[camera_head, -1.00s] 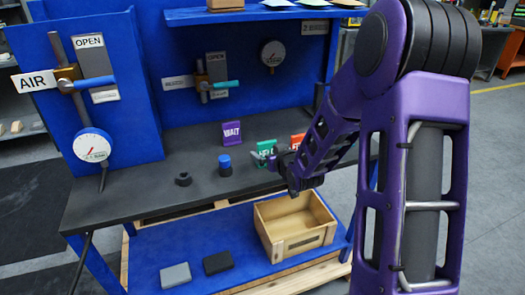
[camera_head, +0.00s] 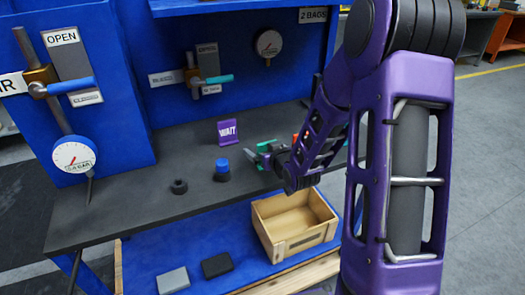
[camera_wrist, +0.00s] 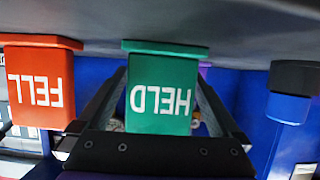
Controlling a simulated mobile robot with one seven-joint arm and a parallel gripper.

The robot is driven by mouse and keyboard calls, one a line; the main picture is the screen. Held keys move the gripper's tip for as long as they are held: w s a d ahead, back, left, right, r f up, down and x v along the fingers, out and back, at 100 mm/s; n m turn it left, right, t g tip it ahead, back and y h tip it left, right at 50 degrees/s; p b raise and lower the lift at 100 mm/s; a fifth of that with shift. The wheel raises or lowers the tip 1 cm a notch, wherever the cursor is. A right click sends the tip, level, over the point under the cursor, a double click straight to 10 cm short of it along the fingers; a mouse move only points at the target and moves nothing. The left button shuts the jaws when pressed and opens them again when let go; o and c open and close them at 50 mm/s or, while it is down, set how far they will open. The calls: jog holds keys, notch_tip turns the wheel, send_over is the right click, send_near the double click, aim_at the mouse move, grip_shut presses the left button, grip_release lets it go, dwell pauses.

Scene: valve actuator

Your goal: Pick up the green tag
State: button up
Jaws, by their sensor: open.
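The green tag (camera_wrist: 160,92), lettered HELD, shows upside down in the middle of the wrist view. It stands on the dark bench top. My gripper (camera_wrist: 161,80) is open, with one finger on each side of the tag. I cannot tell whether either finger touches it. In the head view a small part of the green tag (camera_head: 267,145) shows behind my gripper (camera_head: 262,158), which hides the rest.
An orange-red tag (camera_wrist: 40,85), lettered FELL, stands close beside the green one. A purple WAIT tag (camera_head: 228,131), a blue-topped knob (camera_head: 222,169) and a black ring (camera_head: 179,187) are on the bench. A wooden crate (camera_head: 297,244) sits below.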

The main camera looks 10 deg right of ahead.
jog(key=c, duration=1.3)
